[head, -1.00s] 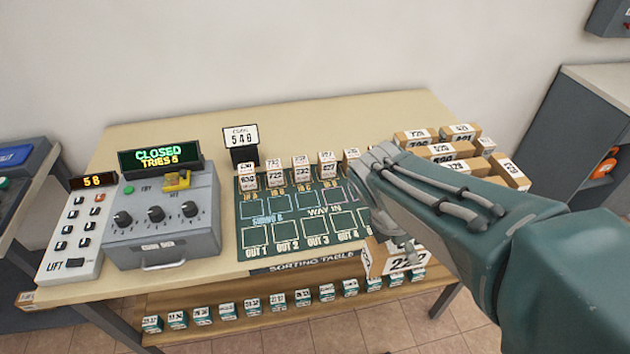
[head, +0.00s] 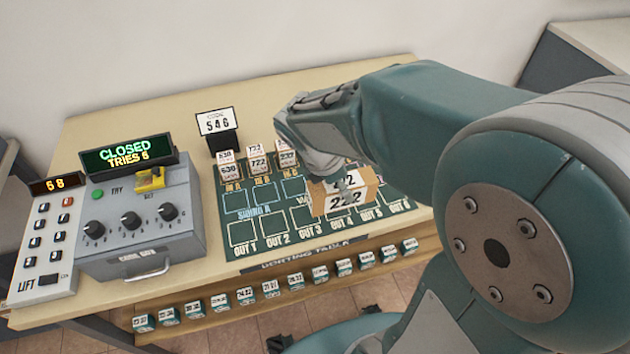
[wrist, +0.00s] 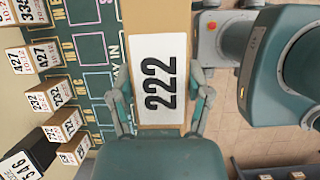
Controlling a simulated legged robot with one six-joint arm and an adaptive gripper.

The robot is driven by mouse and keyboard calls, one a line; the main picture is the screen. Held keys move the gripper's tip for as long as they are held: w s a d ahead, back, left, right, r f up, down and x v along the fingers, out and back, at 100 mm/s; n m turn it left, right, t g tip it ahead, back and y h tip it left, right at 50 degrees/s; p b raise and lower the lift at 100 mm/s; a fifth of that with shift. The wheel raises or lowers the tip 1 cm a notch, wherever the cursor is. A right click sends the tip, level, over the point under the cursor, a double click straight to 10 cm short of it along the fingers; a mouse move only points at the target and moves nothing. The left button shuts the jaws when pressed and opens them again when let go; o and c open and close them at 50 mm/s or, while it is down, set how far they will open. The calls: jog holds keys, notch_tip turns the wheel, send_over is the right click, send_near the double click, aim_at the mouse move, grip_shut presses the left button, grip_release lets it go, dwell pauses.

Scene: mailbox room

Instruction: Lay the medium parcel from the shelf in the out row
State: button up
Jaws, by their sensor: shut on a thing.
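My gripper (head: 338,180) is shut on a brown parcel (head: 355,207) with a white label reading 222. In the wrist view the same parcel (wrist: 158,90) sits between the two fingers. The parcel is over the green sorting mat (head: 212,236), around the middle of its right half. I cannot tell whether it touches the mat. The out row has marked squares OUT 1 to OUT 6 along the mat's front edge, and the OUT 1 square (head: 243,231) looks empty. The parcel and my arm hide part of the mat.
Small parcels (head: 257,160) stand along the mat's back. A code sign (head: 217,126) reads 546. A grey code box (head: 140,225) and keypad (head: 48,240) stand at left; the display (head: 128,155) reads CLOSED. Small boxes line the lower shelf (head: 225,315). My arm hides the table's right side.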

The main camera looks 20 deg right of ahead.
jog(key=w+a+f, duration=0.1)
jog(key=f, duration=0.1)
jog(key=w+a+f, duration=0.1)
jog(key=w+f, duration=0.1)
jog(key=w+a+f, duration=0.1)
jog(key=f, duration=0.1)
jog(key=shift+w+f, duration=0.25)
jog(key=shift+f, duration=1.35)
jog(key=shift+f, duration=0.1)
jog(key=o, duration=1.3)
jog(key=shift+o, duration=0.2)
